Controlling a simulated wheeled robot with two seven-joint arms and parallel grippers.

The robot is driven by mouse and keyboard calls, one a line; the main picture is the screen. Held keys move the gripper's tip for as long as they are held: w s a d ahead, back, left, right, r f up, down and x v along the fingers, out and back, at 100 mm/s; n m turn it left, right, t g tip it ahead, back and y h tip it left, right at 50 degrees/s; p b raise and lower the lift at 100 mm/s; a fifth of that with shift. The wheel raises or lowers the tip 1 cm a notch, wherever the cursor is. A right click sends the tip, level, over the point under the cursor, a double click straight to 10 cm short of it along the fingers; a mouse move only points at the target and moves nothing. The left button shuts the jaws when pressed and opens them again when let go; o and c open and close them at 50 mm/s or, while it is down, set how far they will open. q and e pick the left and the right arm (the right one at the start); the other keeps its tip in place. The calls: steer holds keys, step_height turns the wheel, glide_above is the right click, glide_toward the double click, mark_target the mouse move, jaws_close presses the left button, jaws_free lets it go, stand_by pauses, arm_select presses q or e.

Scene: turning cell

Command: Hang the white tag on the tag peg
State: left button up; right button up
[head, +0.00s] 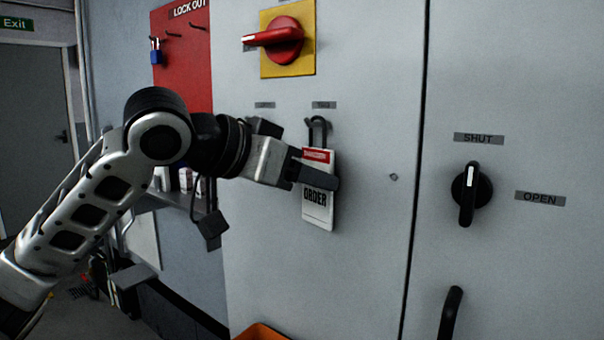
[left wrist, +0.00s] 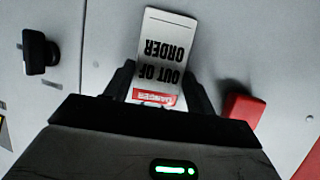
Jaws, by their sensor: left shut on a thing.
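The white tag (head: 318,212) has a red band near its top and black lettering that ends in "ORDER". It hangs upright in front of the grey cabinet door, just below the black tag peg (head: 317,126) under a small label. My left gripper (head: 316,173) is shut on the tag across its upper half, and a finger covers part of the lettering. The tag's top edge is close to the peg; I cannot tell whether its loop is around the peg. In the left wrist view the tag (left wrist: 165,45) appears upside down between both fingers. My right gripper is out of view.
A red rotary switch (head: 275,38) on a yellow plate is above the peg. A red lockout board (head: 183,60) with a blue padlock (head: 156,57) is at the left. A black handle (head: 470,193) sits at the right. An orange bin (head: 262,332) shows at the bottom edge.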

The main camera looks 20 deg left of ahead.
arm_select(q)
steer(key=o, duration=1.1)
steer(key=shift+c, duration=0.2)
steer(key=shift+a+r, duration=0.1)
steer(key=shift+a, duration=0.05)
steer(key=v, duration=1.5)
steer(key=shift+s+b, duration=0.35)
steer(key=shift+s, duration=0.15)
steer(key=shift+a, duration=0.1)
